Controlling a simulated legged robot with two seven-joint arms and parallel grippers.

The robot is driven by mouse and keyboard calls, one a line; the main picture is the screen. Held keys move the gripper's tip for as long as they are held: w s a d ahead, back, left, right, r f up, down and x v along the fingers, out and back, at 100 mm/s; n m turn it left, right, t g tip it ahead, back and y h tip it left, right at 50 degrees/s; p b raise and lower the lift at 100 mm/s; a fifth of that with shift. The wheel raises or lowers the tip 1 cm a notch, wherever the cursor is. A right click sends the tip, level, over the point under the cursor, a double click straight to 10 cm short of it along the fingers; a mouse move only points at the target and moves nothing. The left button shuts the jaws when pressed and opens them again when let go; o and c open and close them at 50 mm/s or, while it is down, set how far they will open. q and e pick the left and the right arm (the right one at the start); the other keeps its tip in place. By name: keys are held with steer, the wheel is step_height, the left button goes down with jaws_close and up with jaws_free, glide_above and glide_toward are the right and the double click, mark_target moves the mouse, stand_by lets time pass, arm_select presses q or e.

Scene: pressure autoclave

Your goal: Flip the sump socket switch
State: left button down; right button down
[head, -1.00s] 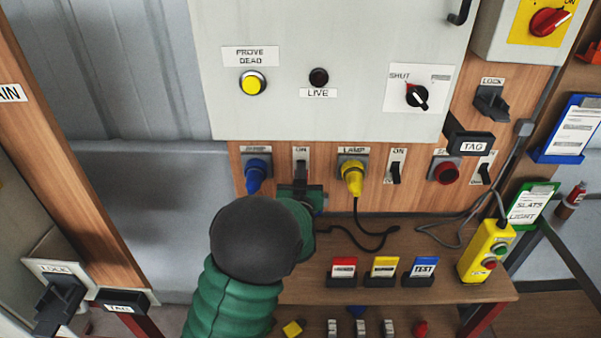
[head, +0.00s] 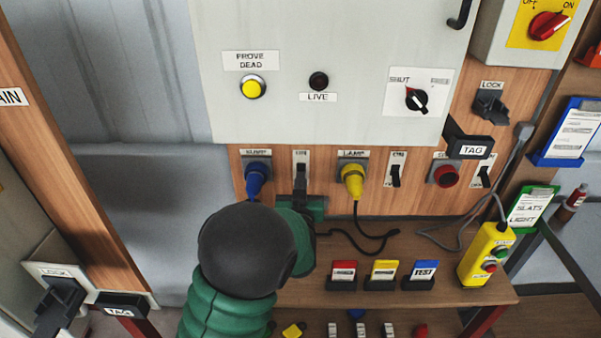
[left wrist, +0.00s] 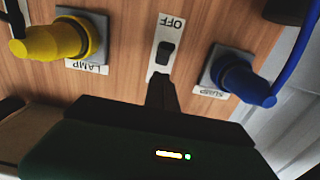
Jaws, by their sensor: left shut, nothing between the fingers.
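The sump socket (head: 257,172) holds a blue plug and sits under its SUMP label. It also shows upside down in the left wrist view (left wrist: 240,78). The sump socket switch (left wrist: 166,52) is a dark toggle on a white plate, with OFF at the plate's top in that view. In the head view its plate (head: 301,156) shows just above my fingers. My left gripper (left wrist: 162,92) is shut and empty, its fingertips close to the switch and over the end of the plate opposite OFF. I cannot tell whether they touch it. My right gripper is out of view.
The lamp socket (head: 352,180) with a yellow plug is right of the switch, then another switch (head: 396,176) and a red button (head: 446,174). A grey panel (head: 330,120) hangs above. Below is a wooden shelf (head: 400,292) with tag holders and a yellow pendant (head: 484,256).

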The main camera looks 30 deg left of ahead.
arm_select(q)
steer(key=v, duration=0.6)
stand_by(0.3)
steer(key=s+d+f+m+g+h+p, duration=0.2)
steer(key=d+f+g+h+p, duration=0.1)
steer(key=d+h, duration=0.15)
steer(key=s+d+f+m+g+h+p, duration=0.1)
steer(key=s+d+f+g+h+p, duration=0.15)
steer(key=d, duration=0.25)
steer(key=s+d+f+m+g+h+p, duration=0.1)
steer(key=s+d+g, duration=0.1)
steer(key=s, duration=0.5)
steer(key=s+d+f+m+g+h+p, duration=0.1)
steer(key=s+d+f+m+g+p, duration=0.1)
steer(key=s+g, duration=0.3)
steer(key=s, duration=0.3)
steer(key=shift+d, duration=0.2)
